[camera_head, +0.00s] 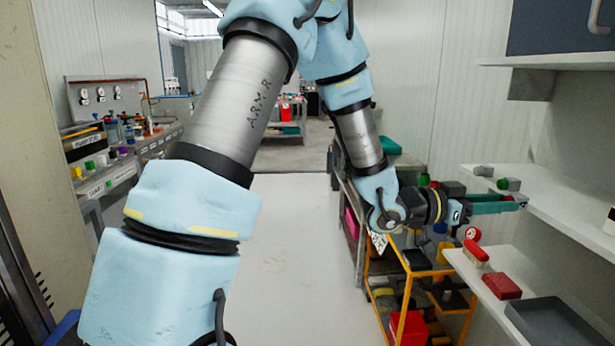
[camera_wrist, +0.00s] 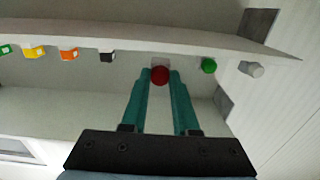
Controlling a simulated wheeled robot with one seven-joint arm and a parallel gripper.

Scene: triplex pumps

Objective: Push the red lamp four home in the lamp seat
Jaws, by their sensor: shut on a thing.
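The red lamp (camera_wrist: 160,75) shows as a round red cap between the two teal fingertips of my gripper (camera_wrist: 160,82) in the wrist view. My gripper is shut on it. A pale grey square piece (camera_wrist: 160,62), perhaps the lamp seat, shows just behind the lamp at the shelf edge. I cannot tell how deep the lamp sits in it. In the head view my gripper (camera_head: 519,204) points right, with its tips at the front edge of the upper white shelf (camera_head: 565,212). The lamp is mostly hidden by the fingers there.
A green lamp (camera_wrist: 208,65) and a grey knob (camera_wrist: 251,69) stand right of the red lamp. Black (camera_wrist: 107,57), orange (camera_wrist: 68,55) and yellow (camera_wrist: 34,53) pieces line the edge to the left. A lower shelf holds a red box (camera_head: 502,286) and grey tray (camera_head: 553,325).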

